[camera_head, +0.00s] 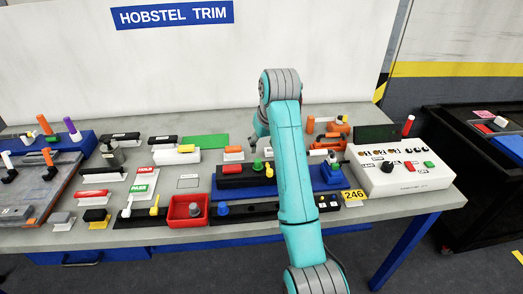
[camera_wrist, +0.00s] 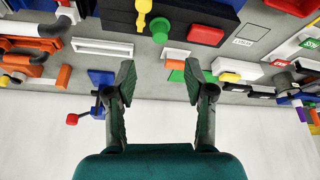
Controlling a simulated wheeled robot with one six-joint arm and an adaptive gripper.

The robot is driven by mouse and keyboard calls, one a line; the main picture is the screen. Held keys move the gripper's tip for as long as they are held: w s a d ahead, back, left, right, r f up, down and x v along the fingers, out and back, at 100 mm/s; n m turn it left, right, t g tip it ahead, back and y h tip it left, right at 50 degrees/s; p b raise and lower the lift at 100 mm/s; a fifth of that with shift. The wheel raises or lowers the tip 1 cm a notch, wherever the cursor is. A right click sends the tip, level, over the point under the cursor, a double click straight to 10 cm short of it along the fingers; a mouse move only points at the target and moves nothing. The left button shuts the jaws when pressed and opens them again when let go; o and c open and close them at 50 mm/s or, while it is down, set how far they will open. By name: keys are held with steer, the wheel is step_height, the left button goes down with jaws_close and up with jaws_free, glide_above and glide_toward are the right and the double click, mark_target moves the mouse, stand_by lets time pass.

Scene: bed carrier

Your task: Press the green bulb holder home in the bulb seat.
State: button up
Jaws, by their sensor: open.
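A green round knob-like piece (camera_head: 258,166), which looks like the green bulb holder, stands on a black block with a blue base (camera_head: 262,191). It also shows in the wrist view (camera_wrist: 160,27), beyond my fingertips. A red piece (camera_head: 232,169) and a yellow piece (camera_wrist: 143,6) flank it on the block. I cannot tell how deep the green piece sits; the seat under it is hidden. My gripper (camera_wrist: 160,80) is open, with nothing between its fingers. It is apart from the green piece.
A red open box (camera_head: 188,211) stands front left of the block. A white control box (camera_head: 400,172) with knobs is on the right. An orange-topped piece (camera_wrist: 174,64) and a green flat piece lie close ahead of my fingers. The bench is crowded; small bare grey strips remain between things.

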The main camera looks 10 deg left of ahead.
mark_target(258, 160)
steer(key=shift+s+r, duration=0.15)
steer(key=shift+r, duration=0.2)
steer(key=c, duration=0.5)
steer(key=shift+w+f+n, duration=0.1)
steer(key=shift+w+n, duration=0.15)
steer(key=shift+n, duration=0.05)
steer(key=c, duration=0.4)
steer(key=shift+w+f+n+g, duration=0.35)
steer(key=shift+w+n+g, duration=0.25)
steer(key=shift+n, duration=0.5)
jaws_close()
steer(key=shift+w+a+f+n+g+y, duration=0.15)
steer(key=shift+w+a+f+n+g, duration=0.2)
steer(key=shift+f+n, duration=0.65)
steer(key=shift+w+a+f+n+g+y, duration=0.2)
steer(key=shift+w+f+n, duration=0.35)
steer(key=shift+f, duration=0.9)
steer(key=shift+w+a+f+n+g+y, duration=0.15)
steer(key=shift+w+a+f+n+g, duration=0.15)
steer(key=shift+f+n, duration=0.75)
steer(key=shift+f, duration=0.1)
